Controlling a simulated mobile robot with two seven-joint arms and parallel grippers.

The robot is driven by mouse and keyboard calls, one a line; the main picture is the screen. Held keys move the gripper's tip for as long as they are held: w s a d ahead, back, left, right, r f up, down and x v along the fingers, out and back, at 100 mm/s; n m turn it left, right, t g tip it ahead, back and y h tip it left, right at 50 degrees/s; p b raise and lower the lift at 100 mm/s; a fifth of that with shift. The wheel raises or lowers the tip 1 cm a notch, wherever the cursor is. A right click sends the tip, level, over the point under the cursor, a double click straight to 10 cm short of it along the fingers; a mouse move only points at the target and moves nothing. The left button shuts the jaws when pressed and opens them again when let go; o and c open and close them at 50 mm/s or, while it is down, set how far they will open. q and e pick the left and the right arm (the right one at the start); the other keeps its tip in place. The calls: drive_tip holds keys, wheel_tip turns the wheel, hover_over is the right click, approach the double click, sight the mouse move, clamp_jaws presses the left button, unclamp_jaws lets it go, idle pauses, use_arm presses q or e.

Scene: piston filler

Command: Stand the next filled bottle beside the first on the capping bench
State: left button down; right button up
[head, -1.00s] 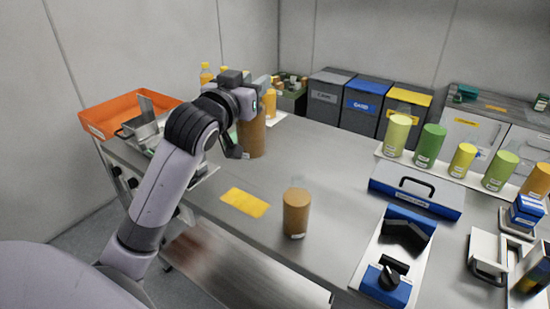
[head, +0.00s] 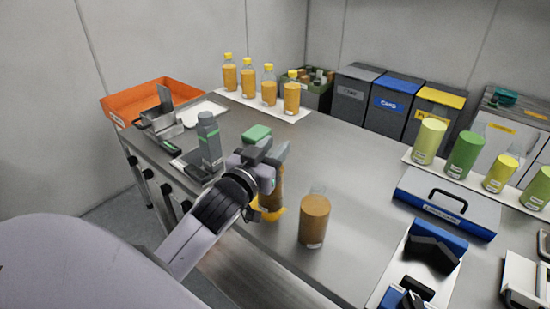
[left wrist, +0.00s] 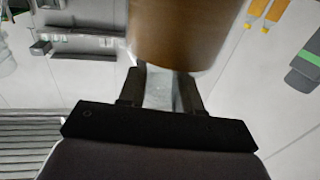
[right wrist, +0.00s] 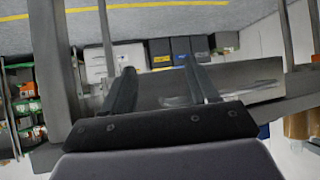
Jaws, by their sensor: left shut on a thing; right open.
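A filled amber-brown bottle (head: 314,221) with a clear neck stands upright on the steel bench, right of my left gripper. My left gripper (head: 270,160) is shut on a second brown bottle (head: 277,187), which is partly hidden behind the gripper and wrist. That bottle is roughly upright, beside the standing one with a gap between them; I cannot tell whether its base touches the bench. The left wrist view shows its brown body (left wrist: 185,32) at the fingers (left wrist: 163,88). My right gripper (right wrist: 162,90) is open and empty in its wrist view.
A yellow patch (head: 270,214) on the bench lies below the held bottle. Several yellow-capped bottles (head: 268,86) stand at the back. A blue-white case (head: 446,203) lies right. Bench behind the standing bottle is clear.

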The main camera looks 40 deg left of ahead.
use_arm(q)
wheel_tip(320, 180, down, 3)
drive_tip(key=shift+w+r+b, duration=0.1)
drive_tip(key=shift+r+b, duration=0.05)
drive_tip(key=shift+b, duration=1.05)
drive_tip(key=shift+r, duration=0.1)
drive_tip(key=c, duration=0.8)
unclamp_jaws()
drive_tip(key=shift+f, duration=0.2)
drive_tip(key=shift+r, duration=0.1)
drive_tip(key=shift+s+d, duration=0.25)
drive_tip(key=shift+s, duration=1.75)
drive_tip(key=shift+s+d, duration=0.2)
drive_tip(key=shift+s, duration=1.8)
drive_tip(key=shift+s+d, duration=0.25)
drive_tip(key=shift+s, duration=1.75)
